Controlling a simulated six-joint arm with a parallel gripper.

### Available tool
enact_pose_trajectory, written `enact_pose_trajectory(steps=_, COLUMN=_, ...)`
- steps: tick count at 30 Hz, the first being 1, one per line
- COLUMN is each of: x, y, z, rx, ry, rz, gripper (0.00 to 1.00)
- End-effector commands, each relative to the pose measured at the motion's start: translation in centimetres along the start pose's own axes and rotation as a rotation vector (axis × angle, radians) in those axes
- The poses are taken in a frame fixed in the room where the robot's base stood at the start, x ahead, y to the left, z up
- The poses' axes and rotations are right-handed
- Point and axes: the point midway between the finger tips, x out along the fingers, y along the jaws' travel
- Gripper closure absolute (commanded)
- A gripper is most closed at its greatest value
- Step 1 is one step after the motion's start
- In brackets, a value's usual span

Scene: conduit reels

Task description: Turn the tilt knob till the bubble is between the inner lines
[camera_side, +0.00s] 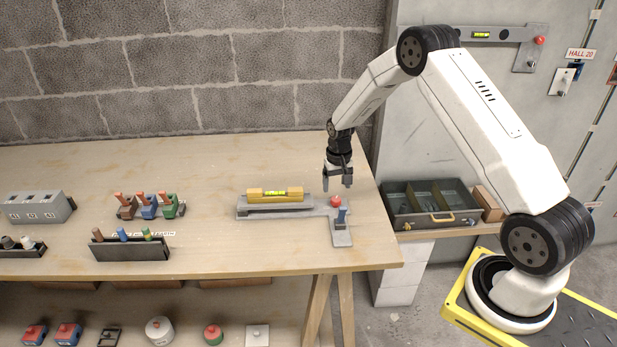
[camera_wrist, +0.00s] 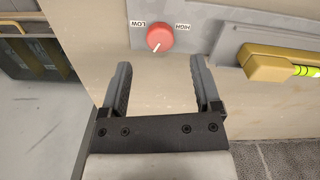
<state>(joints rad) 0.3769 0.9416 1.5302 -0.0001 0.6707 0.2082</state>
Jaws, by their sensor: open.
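The red tilt knob (camera_side: 336,201) sits on a grey plate (camera_side: 342,238) at the right end of the workbench. In the wrist view the knob (camera_wrist: 160,39) has a white pointer line and lies between the printed words LOW and HIGH. The yellow level (camera_side: 275,194) rests on a grey bar left of the knob. Its green vial (camera_wrist: 303,70) shows at the right edge of the wrist view; the bubble's place between the lines is too small to tell. My gripper (camera_side: 338,186) is open and empty, pointing down above the knob, with the knob beyond its fingertips (camera_wrist: 158,62).
A grey compartment tray (camera_side: 430,204) is right of the bench. Coloured clamps (camera_side: 148,206) and a dark rack (camera_side: 130,249) stand at left. The bench behind the level is clear.

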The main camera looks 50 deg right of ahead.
Motion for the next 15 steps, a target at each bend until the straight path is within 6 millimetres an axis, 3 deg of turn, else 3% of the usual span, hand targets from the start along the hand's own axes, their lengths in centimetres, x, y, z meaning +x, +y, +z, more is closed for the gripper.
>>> enact_pose_trajectory(steps=15, x=5.3, y=0.0, z=0.0, rx=0.000, ry=0.000, rz=0.000, gripper=0.19)
